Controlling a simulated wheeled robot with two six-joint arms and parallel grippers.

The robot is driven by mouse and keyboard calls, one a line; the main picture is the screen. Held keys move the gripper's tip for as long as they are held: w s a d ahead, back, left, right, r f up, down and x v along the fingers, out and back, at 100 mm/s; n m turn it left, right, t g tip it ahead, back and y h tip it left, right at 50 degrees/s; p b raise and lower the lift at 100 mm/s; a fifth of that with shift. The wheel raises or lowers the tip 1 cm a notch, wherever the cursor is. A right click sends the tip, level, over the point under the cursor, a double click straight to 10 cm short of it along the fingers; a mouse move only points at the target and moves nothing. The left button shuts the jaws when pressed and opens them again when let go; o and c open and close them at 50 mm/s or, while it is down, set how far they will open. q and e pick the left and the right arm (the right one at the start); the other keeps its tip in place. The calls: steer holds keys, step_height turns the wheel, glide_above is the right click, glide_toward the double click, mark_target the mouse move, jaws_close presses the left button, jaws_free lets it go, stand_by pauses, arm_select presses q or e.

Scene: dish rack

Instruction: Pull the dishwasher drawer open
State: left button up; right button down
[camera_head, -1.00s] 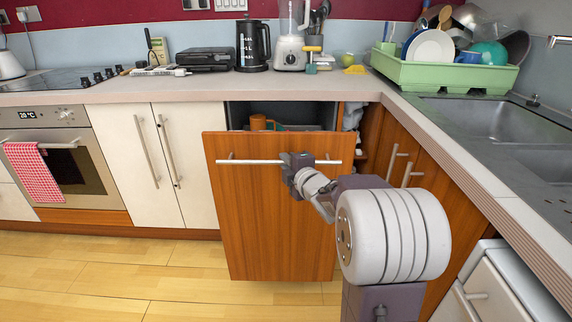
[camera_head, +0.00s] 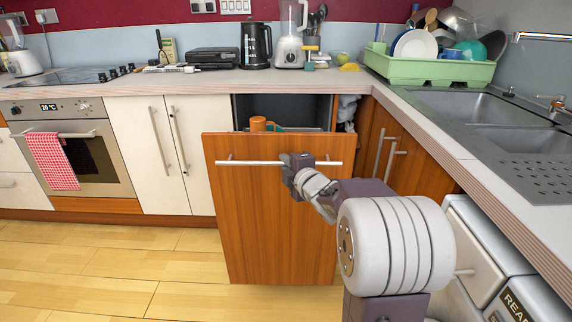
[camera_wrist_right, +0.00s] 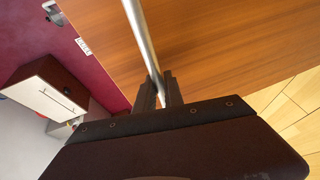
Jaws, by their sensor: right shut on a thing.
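The dishwasher drawer has a brown wood front (camera_head: 262,225) that stands out from the cabinet line in the head view, with a dark gap behind its top edge. A horizontal metal bar handle (camera_head: 248,162) runs across its upper part. My right gripper (camera_head: 290,163) is shut on this handle near its middle. In the right wrist view the handle (camera_wrist_right: 140,38) runs down between the two fingers (camera_wrist_right: 158,92), against the wood front (camera_wrist_right: 225,45). An orange mug (camera_head: 258,124) shows inside the open drawer; the rest of its inside is mostly hidden. My left gripper is not in view.
A counter (camera_head: 190,82) with a kettle (camera_head: 255,45) and blender (camera_head: 290,45) runs above. A green dish rack (camera_head: 428,70) stands by the sink at right. White cabinets (camera_head: 155,150) and an oven (camera_head: 75,150) are left. The floor (camera_head: 110,265) in front is clear.

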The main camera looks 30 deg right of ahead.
stand_by(0.3)
steer(key=c, duration=1.5)
jaws_free()
steer(key=shift+o, duration=0.2)
steer(key=p+v, duration=0.3)
steer(key=v, duration=0.6)
steer(key=shift+s, duration=0.1)
